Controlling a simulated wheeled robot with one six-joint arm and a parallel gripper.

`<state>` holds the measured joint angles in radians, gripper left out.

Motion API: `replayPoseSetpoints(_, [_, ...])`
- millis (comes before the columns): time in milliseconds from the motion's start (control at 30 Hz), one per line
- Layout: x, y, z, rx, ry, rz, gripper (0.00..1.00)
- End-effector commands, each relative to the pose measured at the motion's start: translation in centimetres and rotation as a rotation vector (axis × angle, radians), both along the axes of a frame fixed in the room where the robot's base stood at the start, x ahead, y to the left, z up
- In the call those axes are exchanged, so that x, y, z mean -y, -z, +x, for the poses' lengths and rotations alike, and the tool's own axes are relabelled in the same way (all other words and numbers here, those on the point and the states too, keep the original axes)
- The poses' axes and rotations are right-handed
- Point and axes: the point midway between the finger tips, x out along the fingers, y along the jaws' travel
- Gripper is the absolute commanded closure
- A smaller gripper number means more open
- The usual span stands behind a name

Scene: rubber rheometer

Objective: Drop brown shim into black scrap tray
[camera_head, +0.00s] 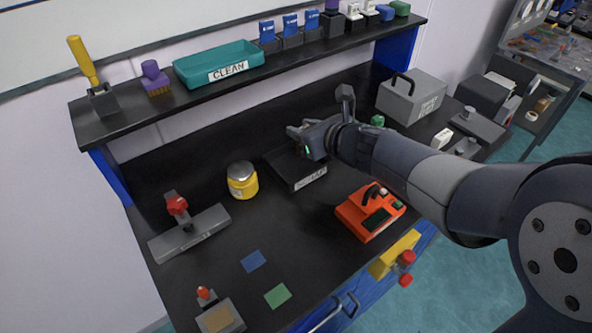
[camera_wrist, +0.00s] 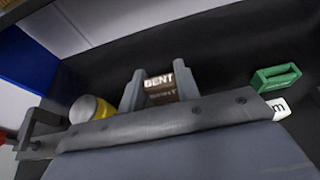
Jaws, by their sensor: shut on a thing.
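My gripper (camera_head: 303,135) is above the black scrap tray (camera_head: 283,176), which sits on the bench with a white label on its front. In the wrist view the grey fingers (camera_wrist: 159,86) are shut on the brown shim (camera_wrist: 162,97), which carries white lettering reading "BENT". The shim is hidden or too small to make out in the head view. My gripper and arm cover part of the tray there. In the wrist view the tray cannot be told apart from the dark surroundings.
A yellow jar (camera_head: 242,184) stands left of the tray, and an orange device (camera_head: 368,214) is in front to the right. A shelf (camera_head: 150,108) with a teal CLEAN tray (camera_head: 205,68) runs behind. A grey box (camera_head: 411,96) stands at the back right.

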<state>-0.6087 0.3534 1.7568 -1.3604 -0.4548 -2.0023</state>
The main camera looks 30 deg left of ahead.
Motion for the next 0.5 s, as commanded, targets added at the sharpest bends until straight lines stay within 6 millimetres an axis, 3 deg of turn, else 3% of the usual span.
replayPoseSetpoints(267, [0.00, 0.31, 0.00, 0.000, 0.000, 0.000, 0.93])
replayPoseSetpoints(300, [0.00, 0.31, 0.00, 0.000, 0.000, 0.000, 0.69])
replayPoseSetpoints(500, [0.00, 0.31, 0.00, 0.000, 0.000, 0.000, 0.52])
